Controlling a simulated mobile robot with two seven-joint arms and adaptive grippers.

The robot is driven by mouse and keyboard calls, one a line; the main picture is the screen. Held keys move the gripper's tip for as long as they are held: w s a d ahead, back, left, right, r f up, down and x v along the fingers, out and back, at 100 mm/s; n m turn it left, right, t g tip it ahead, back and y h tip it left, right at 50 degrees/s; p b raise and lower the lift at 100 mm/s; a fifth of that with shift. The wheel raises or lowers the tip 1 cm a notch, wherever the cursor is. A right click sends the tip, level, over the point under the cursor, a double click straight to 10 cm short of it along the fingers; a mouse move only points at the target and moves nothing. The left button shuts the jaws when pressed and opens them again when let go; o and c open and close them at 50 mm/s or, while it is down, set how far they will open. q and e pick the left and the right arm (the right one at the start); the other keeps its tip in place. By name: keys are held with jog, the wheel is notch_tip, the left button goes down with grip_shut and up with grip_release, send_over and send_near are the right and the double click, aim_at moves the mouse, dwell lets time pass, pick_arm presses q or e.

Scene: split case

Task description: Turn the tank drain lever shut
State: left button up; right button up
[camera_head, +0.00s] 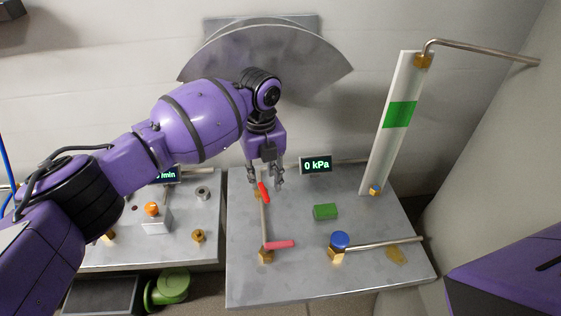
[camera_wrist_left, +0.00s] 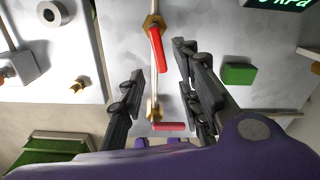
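Two red lever handles are on brass valves along one thin pipe (camera_head: 264,220); I cannot tell which is the tank drain. The upper red lever (camera_head: 264,193) lies nearly along the pipe, slightly tilted; it also shows in the left wrist view (camera_wrist_left: 157,50). The lower red lever (camera_head: 280,244) points right, across the pipe, and also shows in the left wrist view (camera_wrist_left: 168,127). My left gripper (camera_head: 266,182) is open above the upper lever, its fingers on either side with gaps (camera_wrist_left: 160,62). My right gripper is out of view.
The grey bench (camera_head: 305,285) also holds a green block (camera_head: 325,211), a blue knob (camera_head: 340,239), a display reading 0 kPa (camera_head: 316,165) and a tall white gauge (camera_head: 391,135) with a green band. Another bench (camera_head: 205,245) stands left across a narrow gap.

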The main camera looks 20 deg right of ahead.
aim_at(265, 193)
pick_arm(q)
notch_tip(265, 193, down, 5)
jog(key=shift+f, duration=0.1)
dwell(0.3)
jog(key=shift+w, duration=0.1)
grip_shut()
